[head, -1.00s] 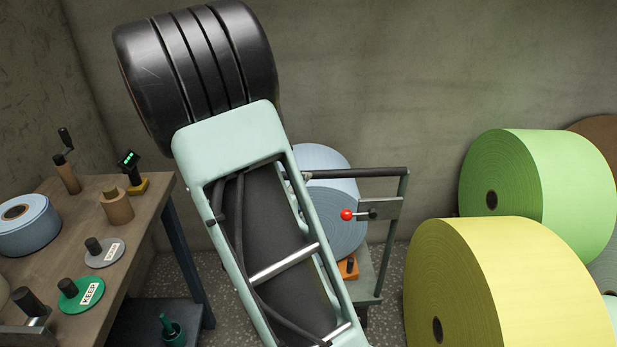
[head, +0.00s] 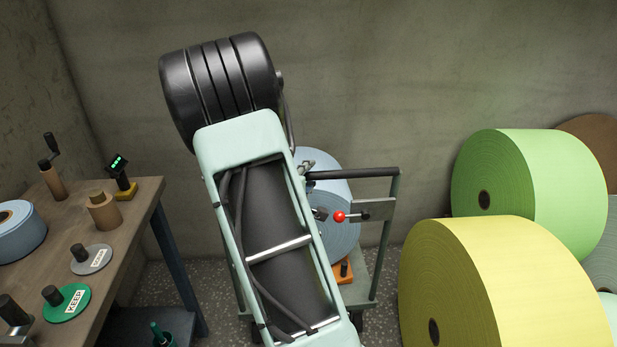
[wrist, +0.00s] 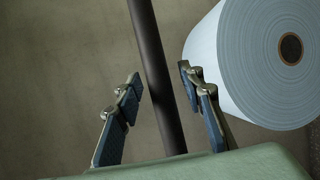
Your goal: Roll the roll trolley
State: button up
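The roll trolley (head: 384,240) stands behind my arm, with a dark handle bar (head: 352,173) along its top and a red-knobbed lever (head: 339,216) below it. A pale blue roll (head: 343,235) rests on it, partly hidden by my arm. In the wrist view, my gripper (wrist: 160,76) is open, with one finger on each side of the dark handle bar (wrist: 152,50). Gaps show between the bar and both fingers. The blue roll (wrist: 262,60) fills the upper right there. In the head view my gripper is mostly hidden at the bar's left end.
A yellow roll (head: 490,280) and a green roll (head: 540,180) stand close on the trolley's right. A wooden workbench (head: 125,215) with a blue roll and discs is on the left. An orange chock-like block (head: 342,272) sits low at the trolley. The wall is behind.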

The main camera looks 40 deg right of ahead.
jog(key=shift+c, duration=0.6)
grip_shut()
